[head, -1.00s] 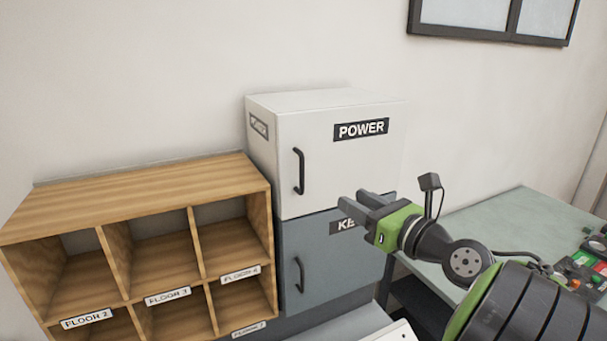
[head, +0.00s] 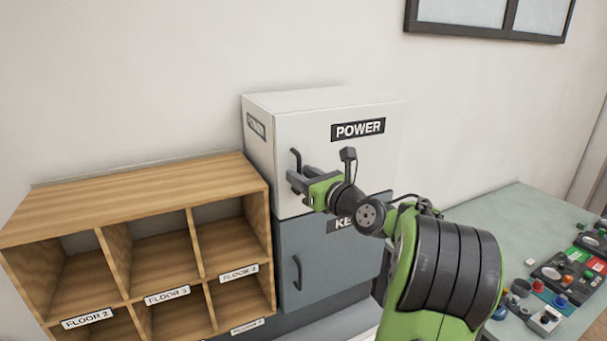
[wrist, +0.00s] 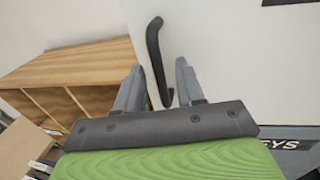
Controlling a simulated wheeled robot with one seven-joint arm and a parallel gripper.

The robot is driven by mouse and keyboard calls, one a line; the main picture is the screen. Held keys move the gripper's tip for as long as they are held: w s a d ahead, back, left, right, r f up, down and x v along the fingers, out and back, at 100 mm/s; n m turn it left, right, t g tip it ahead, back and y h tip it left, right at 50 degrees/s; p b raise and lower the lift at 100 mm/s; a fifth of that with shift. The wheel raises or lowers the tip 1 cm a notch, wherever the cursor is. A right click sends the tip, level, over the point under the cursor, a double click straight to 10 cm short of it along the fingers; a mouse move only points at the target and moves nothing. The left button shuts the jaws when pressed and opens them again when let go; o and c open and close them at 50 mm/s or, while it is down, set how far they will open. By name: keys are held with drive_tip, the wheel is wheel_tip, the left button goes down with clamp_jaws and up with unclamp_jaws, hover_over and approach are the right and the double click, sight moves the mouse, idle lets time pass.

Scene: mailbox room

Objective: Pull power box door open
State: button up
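The white power box (head: 350,160), labelled POWER, stands on a grey box, and its door looks shut. Its dark vertical handle (head: 294,161) is near the door's left edge; the lower part is hidden behind my gripper in the head view. My gripper (head: 298,180) is in front of the handle's lower part. In the wrist view the handle (wrist: 155,58) rises between and beyond the two fingers of my gripper (wrist: 157,82). The fingers are apart, with visible gaps to the handle, so the gripper is open.
A wooden pigeonhole shelf (head: 130,178) with floor labels stands at the left. The grey key box (head: 325,265) with its own handle is below the power box. A green-grey table (head: 490,230) with control panels is at the right.

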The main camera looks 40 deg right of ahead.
drive_tip(key=shift+c, duration=0.3)
clamp_jaws()
